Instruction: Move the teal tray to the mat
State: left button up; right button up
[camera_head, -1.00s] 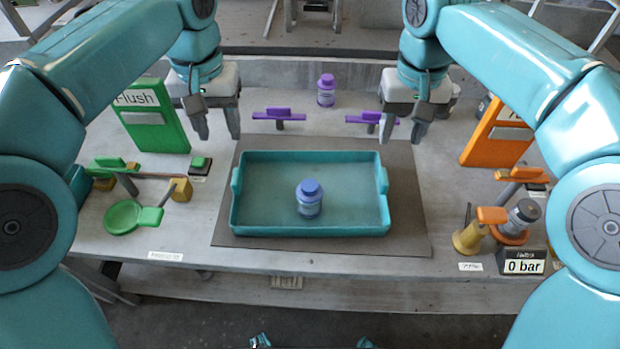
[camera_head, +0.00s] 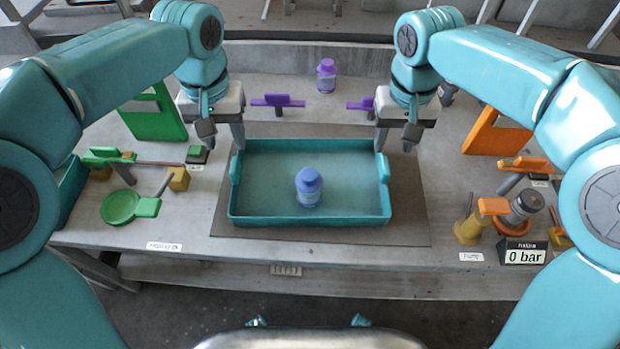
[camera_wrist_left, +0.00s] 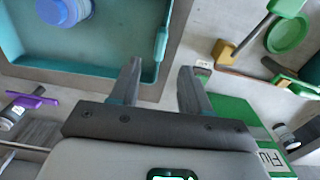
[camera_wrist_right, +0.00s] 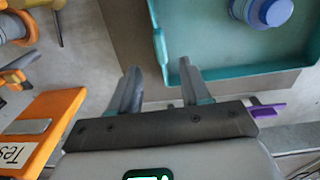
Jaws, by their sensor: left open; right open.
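The teal tray (camera_head: 310,221) lies flat on the dark grey mat (camera_head: 415,215), with a grip lug at each short side. A blue-lidded bottle (camera_head: 309,188) stands upright inside it. My left gripper (camera_head: 222,140) is open and empty at the tray's far left corner. In the left wrist view its fingertips (camera_wrist_left: 160,70) are close to the tray's left lug (camera_wrist_left: 162,42). My right gripper (camera_head: 396,142) is open and empty at the far right corner. In the right wrist view its fingertips (camera_wrist_right: 160,70) are close to the right lug (camera_wrist_right: 160,45). Neither visibly grips the tray.
A green pan-shaped handle (camera_head: 122,206) and a green panel (camera_head: 155,115) are on the left. Purple handles (camera_head: 277,101) and a purple bottle (camera_head: 326,76) stand behind the tray.

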aim_at(233, 164)
pick_arm(q)
notch_tip(233, 164, down, 9)
jog(key=shift+r, duration=0.1)
pick_arm(e)
notch_tip(233, 164, down, 9)
jog(key=shift+r, duration=0.1)
pick_arm(q)
jog(key=shift+s+f, duration=0.1)
jog(key=shift+f, duration=0.3)
pick_arm(e)
jog(key=shift+s+f, duration=0.1)
jog(key=shift+f, duration=0.3)
pick_arm(q)
jog(key=shift+f, duration=0.1)
pick_arm(e)
jog(key=shift+f, duration=0.1)
pick_arm(q)
grip_shut()
pick_arm(e)
grip_shut()
